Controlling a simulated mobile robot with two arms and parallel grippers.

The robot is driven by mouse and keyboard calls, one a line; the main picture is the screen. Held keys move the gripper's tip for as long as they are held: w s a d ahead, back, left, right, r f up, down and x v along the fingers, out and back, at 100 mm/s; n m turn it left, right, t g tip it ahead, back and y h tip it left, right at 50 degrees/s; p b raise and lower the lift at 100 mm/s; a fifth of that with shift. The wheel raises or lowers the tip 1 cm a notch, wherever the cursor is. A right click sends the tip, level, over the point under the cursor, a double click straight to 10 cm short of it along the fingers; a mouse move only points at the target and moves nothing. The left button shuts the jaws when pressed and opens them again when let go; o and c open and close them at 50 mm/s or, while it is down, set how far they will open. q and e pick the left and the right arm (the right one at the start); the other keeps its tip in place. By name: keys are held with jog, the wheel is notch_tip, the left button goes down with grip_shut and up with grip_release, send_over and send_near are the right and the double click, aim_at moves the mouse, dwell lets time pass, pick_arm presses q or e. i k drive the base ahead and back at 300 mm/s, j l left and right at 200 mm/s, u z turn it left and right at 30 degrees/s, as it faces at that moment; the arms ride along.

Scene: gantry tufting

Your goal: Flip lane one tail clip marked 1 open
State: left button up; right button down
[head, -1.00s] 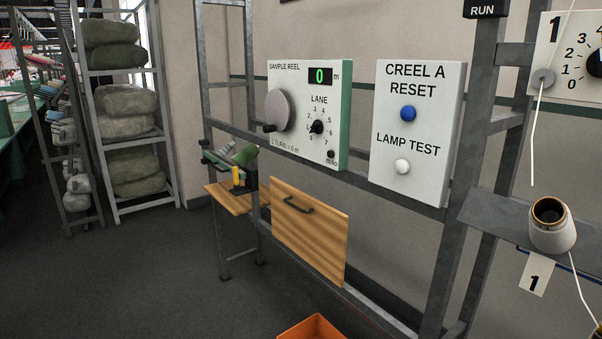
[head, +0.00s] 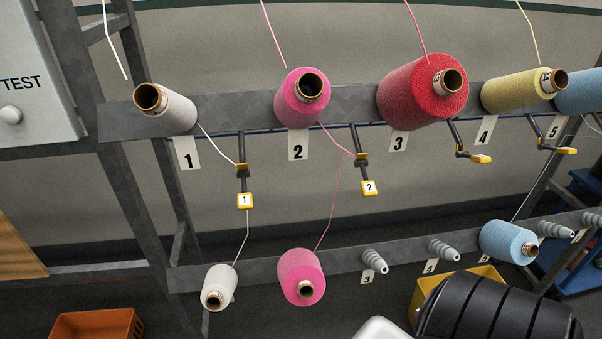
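The tail clip marked 1 (head: 244,187) hangs on a dark stem below the upper rail of the creel in the head view. Its yellow-edged tab marked 1 (head: 245,201) points down. White yarn from the white cone (head: 168,108) in lane 1 reaches the clip and runs on down to a lower white cone (head: 218,287). The clip looks shut on the yarn. Neither of my grippers can be made out in this view.
Clip 2 (head: 366,175) hangs down likewise, with pink yarn at it. Pink, red and yellow cones sit along the upper rail (head: 235,107). An orange bin (head: 98,325) stands at lower left.

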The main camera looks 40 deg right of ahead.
aim_at(245, 201)
jog(key=z, duration=1)
